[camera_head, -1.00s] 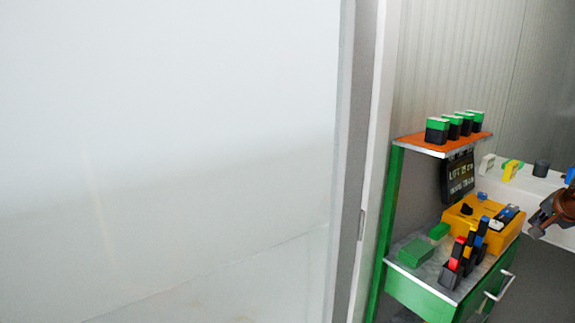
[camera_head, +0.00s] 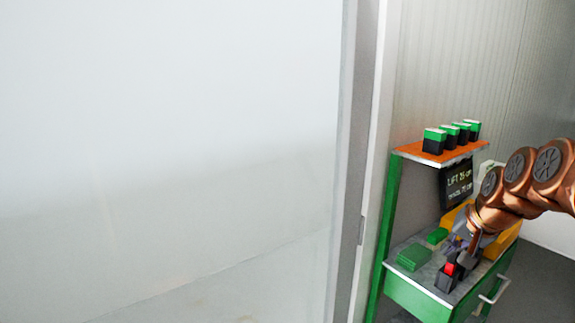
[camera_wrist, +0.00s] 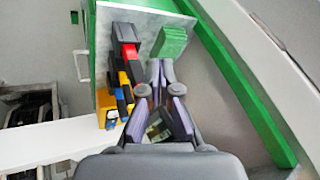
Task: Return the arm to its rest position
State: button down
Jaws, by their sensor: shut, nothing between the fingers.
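My arm reaches in from the right edge of the head view, with copper-coloured links. My gripper (camera_head: 458,246) is over the workbench top, in front of the yellow bin (camera_head: 455,215), and hides much of it. In the wrist view my gripper (camera_wrist: 161,66) has its fingertips close together with nothing seen between them. It points toward the green blocks (camera_wrist: 170,42). A row of red, yellow, blue and black items (camera_wrist: 127,68) is left of the fingers there. I cannot tell the exact height above the bench.
The green workbench (camera_head: 425,296) has a drawer handle at its front. Its orange upper shelf (camera_head: 420,150) carries several green-topped black boxes (camera_head: 433,141), and a dark sign (camera_head: 458,180) hangs below. A large pale panel (camera_head: 170,160) fills the left. Open floor shows at the right.

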jog(key=s+a+f+n+g+p, duration=0.2)
jog(key=s+a+n+g, duration=0.1)
jog(key=s+a, duration=0.6)
jog(key=s+a+f+n+g+p, duration=0.1)
jog(key=s+a+n+g+p, duration=0.1)
jog(key=s+a, duration=0.75)
jog(key=s+f+n+g+p, duration=0.1)
jog(key=s+f+g, duration=0.1)
jog(key=s, duration=1.3)
jog(key=shift+s+d+f+n+g+h, duration=0.4)
jog(key=shift+d+f, duration=0.05)
jog(key=shift+f, duration=0.1)
jog(key=shift+d, duration=0.1)
